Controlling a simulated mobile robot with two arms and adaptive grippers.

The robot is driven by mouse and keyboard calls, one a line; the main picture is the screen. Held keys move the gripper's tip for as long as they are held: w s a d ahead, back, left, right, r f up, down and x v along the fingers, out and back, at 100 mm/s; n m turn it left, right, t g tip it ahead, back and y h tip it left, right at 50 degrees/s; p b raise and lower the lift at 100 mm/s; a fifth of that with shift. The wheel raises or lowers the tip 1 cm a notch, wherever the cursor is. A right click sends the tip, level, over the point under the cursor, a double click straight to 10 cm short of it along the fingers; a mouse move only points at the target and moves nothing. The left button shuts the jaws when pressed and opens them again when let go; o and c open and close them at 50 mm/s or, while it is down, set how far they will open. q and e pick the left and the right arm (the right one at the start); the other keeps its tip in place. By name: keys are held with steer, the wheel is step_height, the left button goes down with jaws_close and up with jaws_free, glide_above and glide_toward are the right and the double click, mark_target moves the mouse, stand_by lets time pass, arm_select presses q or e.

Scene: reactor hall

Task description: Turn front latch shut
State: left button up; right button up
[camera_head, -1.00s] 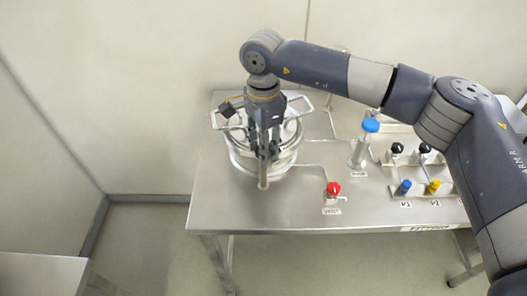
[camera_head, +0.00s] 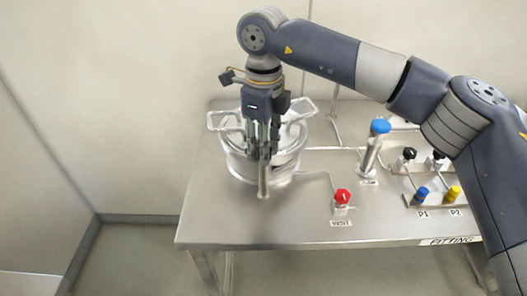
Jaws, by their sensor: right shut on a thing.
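The round steel vessel (camera_head: 236,166) stands on the left part of the metal table, with bar handles (camera_head: 222,121) at its lid. The front latch (camera_head: 263,183) is a pale upright rod at the vessel's front, its lower end pointing toward the table's front edge. My right gripper (camera_head: 262,157) points down in front of the vessel and is shut on the upper part of the front latch. Its fingers hide the latch's top and part of the lid. My left gripper is not in view.
A red vent knob (camera_head: 342,196) stands right of the vessel, near the table's front. A blue-capped valve (camera_head: 380,127) is behind it. Several small knobs, one blue (camera_head: 421,193) and one yellow (camera_head: 453,193), stand at the right. The table's front left (camera_head: 215,215) is clear.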

steer(key=shift+m+b, duration=0.9)
steer(key=shift+m, duration=1)
steer(key=o, duration=1)
steer(key=shift+o, duration=0.2)
steer(key=shift+r, duration=0.25)
step_height(320, 180, up, 12)
steer(key=shift+f, duration=0.25)
